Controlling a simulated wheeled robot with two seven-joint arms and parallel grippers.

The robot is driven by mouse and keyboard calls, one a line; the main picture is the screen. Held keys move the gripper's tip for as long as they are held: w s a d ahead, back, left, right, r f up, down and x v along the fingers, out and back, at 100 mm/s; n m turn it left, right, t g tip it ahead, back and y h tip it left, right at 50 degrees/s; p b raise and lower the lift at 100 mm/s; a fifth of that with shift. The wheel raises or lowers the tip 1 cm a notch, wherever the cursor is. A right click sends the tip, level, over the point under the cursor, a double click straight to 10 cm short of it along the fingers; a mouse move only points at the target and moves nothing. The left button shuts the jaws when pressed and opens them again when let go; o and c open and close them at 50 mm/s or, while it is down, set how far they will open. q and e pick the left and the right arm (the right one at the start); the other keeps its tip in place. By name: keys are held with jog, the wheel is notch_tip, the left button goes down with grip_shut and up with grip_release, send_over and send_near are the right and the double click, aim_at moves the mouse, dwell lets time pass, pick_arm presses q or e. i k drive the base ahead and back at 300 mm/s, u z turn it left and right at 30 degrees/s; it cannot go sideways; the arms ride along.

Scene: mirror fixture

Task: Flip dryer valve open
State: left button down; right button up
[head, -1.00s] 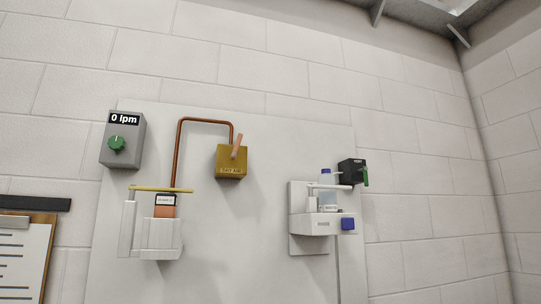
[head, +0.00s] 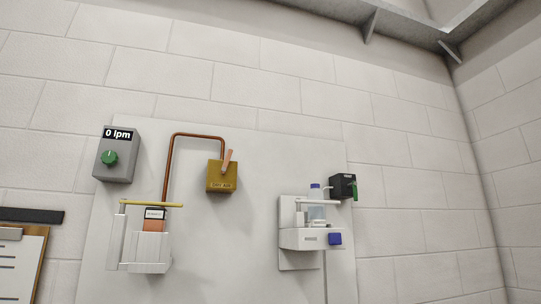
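The dryer valve appears to be the brass-coloured box (head: 221,178) on the white wall panel, labelled "DRY AIR" as far as the small text reads. Its copper-coloured lever (head: 228,161) points up and leans slightly right. A copper pipe (head: 168,165) runs from the box's top, across left and down behind the white holder. A grey box (head: 117,155) at left shows "0 lpm" above a green knob (head: 109,158). Neither of my grippers shows in the head view.
A white holder (head: 145,255) with an orange block and yellow bar is at lower left. A white unit (head: 300,240) with a bottle and blue button is right of centre, beside a black box with a green lever (head: 343,185). A clipboard (head: 20,265) hangs at far left.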

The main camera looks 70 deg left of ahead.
aim_at(227, 161)
jog(key=u, duration=0.05)
jog(key=i, duration=1.15)
jog(key=u, duration=2.1)
